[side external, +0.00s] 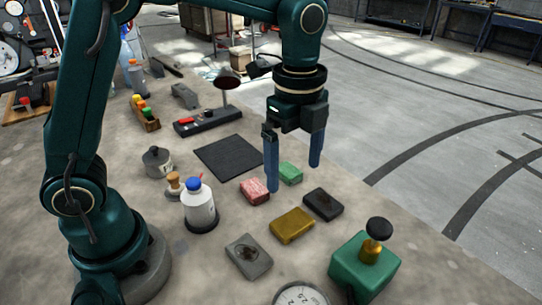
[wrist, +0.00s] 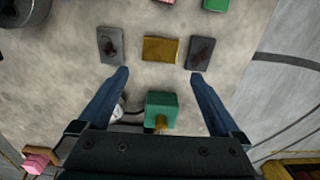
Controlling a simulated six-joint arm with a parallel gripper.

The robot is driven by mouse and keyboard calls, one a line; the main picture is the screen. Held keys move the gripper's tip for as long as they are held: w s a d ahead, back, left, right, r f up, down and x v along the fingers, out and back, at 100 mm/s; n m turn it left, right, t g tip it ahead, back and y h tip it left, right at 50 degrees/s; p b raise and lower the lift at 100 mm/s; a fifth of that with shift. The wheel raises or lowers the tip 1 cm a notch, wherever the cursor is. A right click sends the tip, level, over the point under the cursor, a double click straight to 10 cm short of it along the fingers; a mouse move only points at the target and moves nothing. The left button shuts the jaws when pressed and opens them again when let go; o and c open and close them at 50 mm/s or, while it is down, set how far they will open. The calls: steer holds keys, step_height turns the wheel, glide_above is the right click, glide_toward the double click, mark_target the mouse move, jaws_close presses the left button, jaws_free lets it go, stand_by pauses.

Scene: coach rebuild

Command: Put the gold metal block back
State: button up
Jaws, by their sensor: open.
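The gold metal block (side external: 292,225) lies flat on the bench between a grey block (side external: 249,256) and a dark block (side external: 323,204). In the wrist view the gold block (wrist: 160,49) sits ahead of the fingers, roughly centred between the grey block (wrist: 111,45) and the dark block (wrist: 200,54). My gripper (side external: 293,176) is open and empty, held above the bench; its blue fingers also show in the wrist view (wrist: 159,80), spread wide apart. No block is between the fingers.
A green box with a black knob (side external: 363,262) stands near the gold block. Red (side external: 255,191) and green (side external: 291,173) blocks lie behind it. A white bottle with a blue cap (side external: 199,207), a round dial (side external: 301,294) and a black mat (side external: 228,157) are nearby.

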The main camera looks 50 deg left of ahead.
steer(key=s+a+r+n+t, duration=0.1)
steer(key=s+a+n+t, duration=0.1)
steer(key=s+n, duration=0.4)
steer(key=s+a+r+n+t, duration=0.2)
steer(key=s+n, duration=0.4)
steer(key=n, duration=0.5)
steer(key=shift+s+a+n+t, duration=0.25)
steer(key=shift+a+n+t, duration=0.05)
steer(key=shift+a+t, duration=0.45)
